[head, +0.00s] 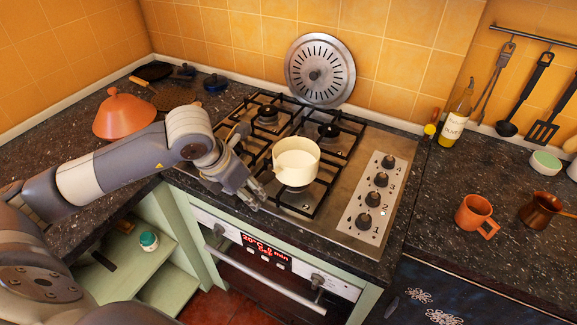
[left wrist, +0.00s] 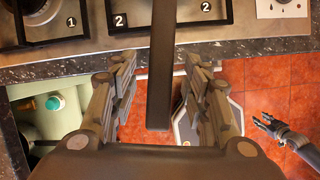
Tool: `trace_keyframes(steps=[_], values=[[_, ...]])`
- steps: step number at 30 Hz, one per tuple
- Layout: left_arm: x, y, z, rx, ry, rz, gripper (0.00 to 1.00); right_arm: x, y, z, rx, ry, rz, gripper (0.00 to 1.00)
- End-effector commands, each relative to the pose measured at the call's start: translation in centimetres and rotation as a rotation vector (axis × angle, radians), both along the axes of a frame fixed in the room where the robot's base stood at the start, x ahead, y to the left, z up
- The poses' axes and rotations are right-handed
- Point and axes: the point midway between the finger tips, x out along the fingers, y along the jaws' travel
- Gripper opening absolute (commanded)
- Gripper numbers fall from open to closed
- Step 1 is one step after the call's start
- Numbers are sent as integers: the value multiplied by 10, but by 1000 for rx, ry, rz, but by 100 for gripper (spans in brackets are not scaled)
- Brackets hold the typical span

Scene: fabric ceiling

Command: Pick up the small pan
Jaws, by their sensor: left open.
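The small pan (head: 296,160) is cream-coloured with a pouring lip and stands upright on the front part of the gas hob. My left gripper (head: 256,196) is just left of and in front of the pan, over the hob's front edge. In the left wrist view my left gripper (left wrist: 160,95) is open. A dark straight bar (left wrist: 159,75), which looks like the pan's handle, runs between its two fingers, with gaps on both sides. In the head view the handle is hidden by my gripper. My right gripper (left wrist: 265,122) is small at the right of the left wrist view, over the floor.
Black grates (head: 267,118) surround the pan, and a knob panel (head: 372,196) lies to its right. A round metal lid (head: 320,70) leans on the wall behind. An orange tagine (head: 124,116) stands at left. An orange mug (head: 476,215) and copper pot (head: 543,210) stand at right.

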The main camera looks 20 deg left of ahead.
Motion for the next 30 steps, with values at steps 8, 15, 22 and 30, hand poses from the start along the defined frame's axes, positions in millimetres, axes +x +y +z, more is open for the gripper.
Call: trace_keyframes(steps=[8,15,22,30], values=[[4,-1,-12,-1,-1,-1,43,0,0,3,0,0,0,39],[4,-1,-11,0,-1,-1,9,0,-1,3,-1,0,-1,39],[6,-1,-9,-2,-8,-1,0,0,-1,3,-1,0,-1,39],[6,-1,-5,-1,-8,-1,0,1,-2,5,-2,0,0,39]])
